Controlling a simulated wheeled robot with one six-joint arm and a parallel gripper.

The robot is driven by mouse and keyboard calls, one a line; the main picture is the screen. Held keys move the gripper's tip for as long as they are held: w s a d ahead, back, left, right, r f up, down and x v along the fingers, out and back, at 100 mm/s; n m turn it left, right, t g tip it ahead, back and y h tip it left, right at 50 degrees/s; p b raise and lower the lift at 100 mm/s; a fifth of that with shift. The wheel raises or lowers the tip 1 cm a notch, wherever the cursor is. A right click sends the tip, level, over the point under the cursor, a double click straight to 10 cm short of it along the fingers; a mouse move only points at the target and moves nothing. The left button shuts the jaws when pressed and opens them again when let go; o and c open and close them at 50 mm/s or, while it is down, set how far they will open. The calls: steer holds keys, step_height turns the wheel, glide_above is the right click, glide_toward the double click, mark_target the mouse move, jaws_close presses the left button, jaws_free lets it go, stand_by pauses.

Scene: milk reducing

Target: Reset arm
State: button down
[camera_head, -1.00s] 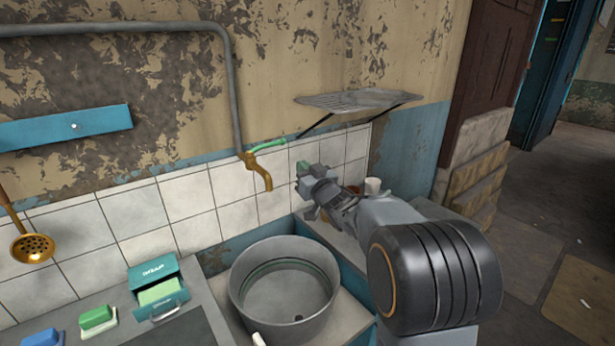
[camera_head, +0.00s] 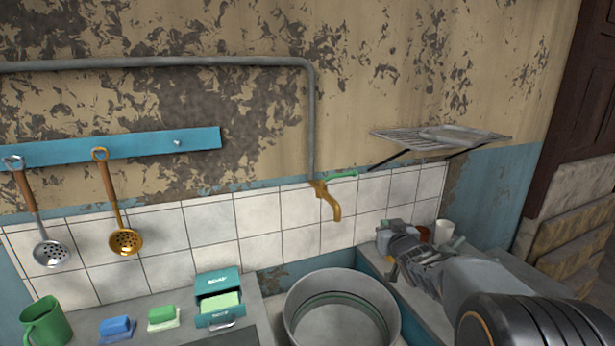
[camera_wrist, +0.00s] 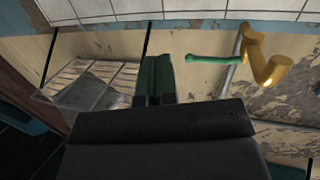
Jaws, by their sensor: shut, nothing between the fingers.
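My gripper (camera_head: 388,248) is at the end of my arm, which reaches in from the lower right of the head view. It is over the grey ledge right of the large metal pot (camera_head: 300,318), and to the right of and below the brass tap (camera_head: 332,203). The fingers look closed with nothing held; they are small and partly hidden by the wrist in this view. In the wrist view the dark closed fingers (camera_wrist: 155,78) show at the middle, with the brass tap (camera_wrist: 262,58) to their right.
A wire shelf (camera_head: 435,136) juts from the wall above my gripper. A white cup (camera_head: 444,231) stands close behind my arm.

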steer(key=s+f+m+g+h+p, duration=0.1)
steer(key=s+f+g+h, duration=0.1)
steer(key=s+f+g, duration=0.45)
steer(key=s+f+m+g+h+p, duration=0.1)
steer(key=s+f+g, duration=0.25)
steer(key=s, duration=0.55)
steer(key=s+a+r+g+y+p, duration=0.1)
steer(key=s+a+r, duration=0.1)
steer(key=s, duration=0.5)
steer(key=s+a+r+g+y+p, duration=0.1)
steer(key=s+a+r+g, duration=0.1)
steer(key=s+a, duration=0.3)
steer(key=shift+s+a+r+n, duration=0.2)
steer(key=shift+s+a+n, duration=0.15)
steer(key=shift+s, duration=1)
